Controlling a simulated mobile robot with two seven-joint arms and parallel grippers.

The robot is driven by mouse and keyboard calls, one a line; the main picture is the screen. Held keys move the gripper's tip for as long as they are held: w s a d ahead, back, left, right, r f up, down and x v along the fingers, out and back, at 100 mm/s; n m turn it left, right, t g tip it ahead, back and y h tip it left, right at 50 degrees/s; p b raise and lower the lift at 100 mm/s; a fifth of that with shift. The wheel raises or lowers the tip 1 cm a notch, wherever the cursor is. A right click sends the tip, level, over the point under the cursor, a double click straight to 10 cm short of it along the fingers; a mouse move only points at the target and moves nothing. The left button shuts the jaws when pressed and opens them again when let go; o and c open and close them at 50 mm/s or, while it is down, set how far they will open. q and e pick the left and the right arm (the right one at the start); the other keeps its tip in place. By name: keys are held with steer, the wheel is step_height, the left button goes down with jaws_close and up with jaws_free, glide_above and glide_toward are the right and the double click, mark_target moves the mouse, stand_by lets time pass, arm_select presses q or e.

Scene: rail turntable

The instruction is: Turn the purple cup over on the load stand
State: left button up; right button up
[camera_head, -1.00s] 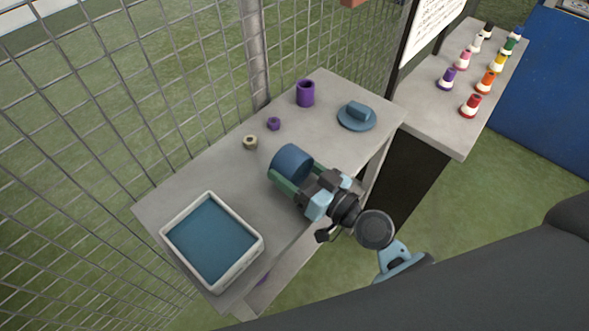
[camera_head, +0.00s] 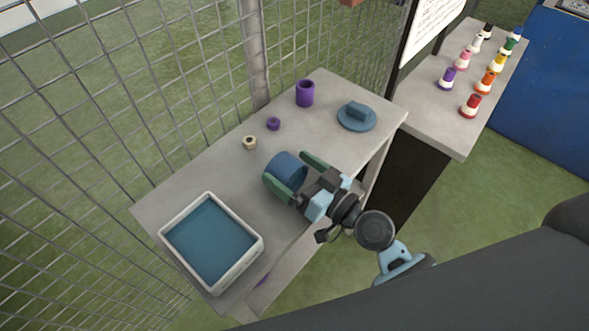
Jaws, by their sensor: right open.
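The purple cup (camera_head: 305,94) stands near the back edge of the grey table (camera_head: 205,178), which I take to be the load stand. A dark hollow shows in its top, so its opening seems to face up. My right gripper (camera_head: 287,168) is open, well in front of the cup and apart from it. Its green fingers are spread, with a blue cylinder (camera_head: 286,168) at or between their tips. I cannot tell whether a finger touches the cylinder. My left gripper is not in view.
A blue round lid-like piece (camera_head: 357,117) lies right of the cup. A small purple ring (camera_head: 273,124) and a beige nut (camera_head: 249,142) lie left. A white-rimmed blue tray (camera_head: 258,250) is at front left. Wire mesh (camera_head: 190,75) runs behind. Several coloured bottles stand on another table (camera_head: 425,105).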

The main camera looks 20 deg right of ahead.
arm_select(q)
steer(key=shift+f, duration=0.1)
arm_select(e)
steer(key=shift+s+a+f+g, duration=0.1)
steer(key=shift+s+f+g, duration=0.05)
steer(key=shift+f, duration=0.5)
steer(key=shift+s+a+f+g, duration=0.1)
steer(key=shift+s+f+g, duration=0.05)
steer(key=shift+f, duration=0.45)
steer(key=shift+s+d, duration=0.2)
steer(key=shift+s, duration=0.05)
steer(key=v, duration=0.2)
steer(key=b+v, duration=0.1)
steer(key=v, duration=0.1)
steer(key=r+b+v, duration=0.1)
steer(key=v, duration=0.1)
steer(key=shift+w+d, duration=0.1)
steer(key=shift+d, duration=0.1)
steer(key=shift+s+d+r, duration=0.2)
steer(key=shift+s+r, duration=0.1)
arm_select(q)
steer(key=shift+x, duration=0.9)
arm_select(e)
steer(key=shift+r, duration=0.2)
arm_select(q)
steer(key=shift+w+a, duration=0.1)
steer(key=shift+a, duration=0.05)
